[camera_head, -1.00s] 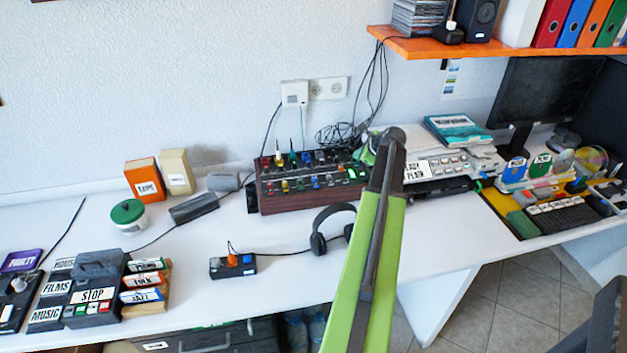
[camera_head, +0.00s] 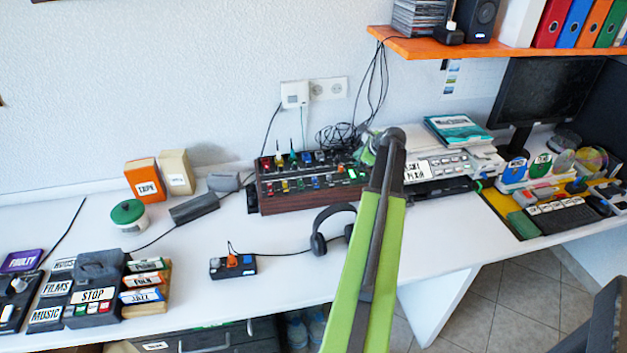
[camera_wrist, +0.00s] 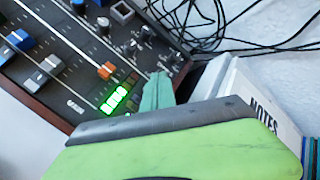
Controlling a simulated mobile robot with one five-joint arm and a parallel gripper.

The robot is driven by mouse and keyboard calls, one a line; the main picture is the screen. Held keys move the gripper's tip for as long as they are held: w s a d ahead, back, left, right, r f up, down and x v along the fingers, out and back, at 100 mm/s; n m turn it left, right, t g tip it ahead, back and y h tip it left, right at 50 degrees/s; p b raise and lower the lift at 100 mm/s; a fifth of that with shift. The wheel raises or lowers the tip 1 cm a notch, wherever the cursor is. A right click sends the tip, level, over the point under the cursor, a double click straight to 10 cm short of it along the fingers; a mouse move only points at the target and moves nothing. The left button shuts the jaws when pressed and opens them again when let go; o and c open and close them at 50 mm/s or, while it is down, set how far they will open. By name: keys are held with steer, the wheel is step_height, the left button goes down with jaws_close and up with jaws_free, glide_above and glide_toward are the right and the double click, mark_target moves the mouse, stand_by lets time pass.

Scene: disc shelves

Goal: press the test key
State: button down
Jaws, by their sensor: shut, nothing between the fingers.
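A dark mixer with a wooden side (camera_head: 305,203) stands at the back of the desk and carries coloured sliders and knobs. A bright green lit key (camera_head: 352,174) is at its right end; in the wrist view this lit key (camera_wrist: 115,100) sits beside small dark keys (camera_wrist: 131,82). I cannot read which one is the test key. My gripper (camera_head: 367,154) is at the mixer's right end, partly behind my arm. In the wrist view its teal fingertips (camera_wrist: 157,92) are together and empty, just right of the lit key. I cannot tell whether they touch the mixer.
A white disc player (camera_head: 450,165) stands right of the mixer, with a teal book (camera_head: 458,130) behind. Loose black cables (camera_head: 340,135) lie behind the mixer. Headphones (camera_head: 318,240) and a small switch box (camera_head: 233,266) lie in front. The desk between is mostly clear.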

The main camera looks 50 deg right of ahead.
mark_target(358, 166)
steer(key=shift+f, duration=0.1)
stand_by(0.3)
steer(key=shift+f+b, duration=0.35)
steer(key=shift+b, duration=0.1)
steer(key=shift+f+b, duration=0.3)
steer(key=shift+s, duration=0.1)
stand_by(0.3)
steer(key=shift+r+p, duration=0.8)
step_height(358, 166, up, 6)
steer(key=p, duration=0.6)
